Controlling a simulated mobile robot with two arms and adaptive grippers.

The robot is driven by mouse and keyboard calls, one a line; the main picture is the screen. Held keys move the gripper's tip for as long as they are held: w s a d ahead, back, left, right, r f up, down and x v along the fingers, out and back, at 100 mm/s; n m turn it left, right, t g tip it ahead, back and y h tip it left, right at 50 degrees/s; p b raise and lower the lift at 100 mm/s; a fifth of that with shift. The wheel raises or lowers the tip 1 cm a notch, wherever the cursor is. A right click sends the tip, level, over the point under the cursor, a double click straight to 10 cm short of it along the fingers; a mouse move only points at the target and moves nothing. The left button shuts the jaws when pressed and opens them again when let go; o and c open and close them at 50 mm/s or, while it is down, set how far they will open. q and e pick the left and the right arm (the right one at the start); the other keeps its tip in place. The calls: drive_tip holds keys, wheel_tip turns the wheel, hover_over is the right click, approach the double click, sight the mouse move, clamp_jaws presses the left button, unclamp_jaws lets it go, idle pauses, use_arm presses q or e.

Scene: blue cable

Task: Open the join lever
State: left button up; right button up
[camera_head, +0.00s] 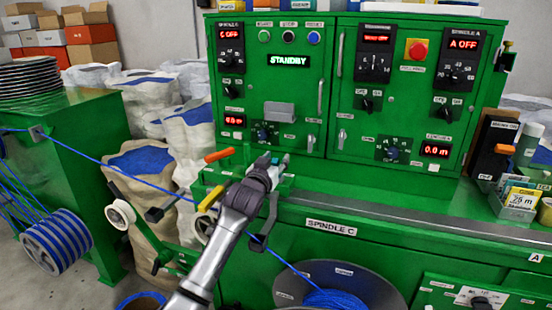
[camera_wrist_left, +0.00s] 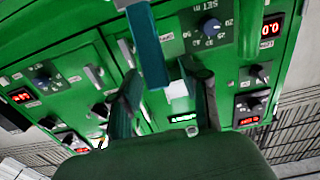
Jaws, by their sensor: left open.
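An orange-handled lever (camera_head: 218,155) and a yellow-handled lever (camera_head: 210,198) stick out at the left of the green machine's ledge. No readable label shows which is the join lever. My left gripper (camera_head: 272,160) is over the ledge, just right of both handles, and hides part of the mechanism there. In the left wrist view my left gripper (camera_wrist_left: 165,92) has its two dark fingers apart. A teal bar (camera_wrist_left: 148,45) shows beyond and between them; I cannot tell whether a finger touches it. The right gripper is not in view.
The green control panel (camera_head: 345,95) stands behind the ledge. A blue cable (camera_head: 130,178) runs from the left, passes behind my arm and reaches a reel (camera_head: 340,290) below. White guide wheels (camera_head: 120,214) stand at the left. A grey rail (camera_head: 420,225) edges the front.

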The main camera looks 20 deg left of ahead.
use_arm(q)
drive_tip(key=shift+w, duration=0.2)
clamp_jaws()
idle(0.3)
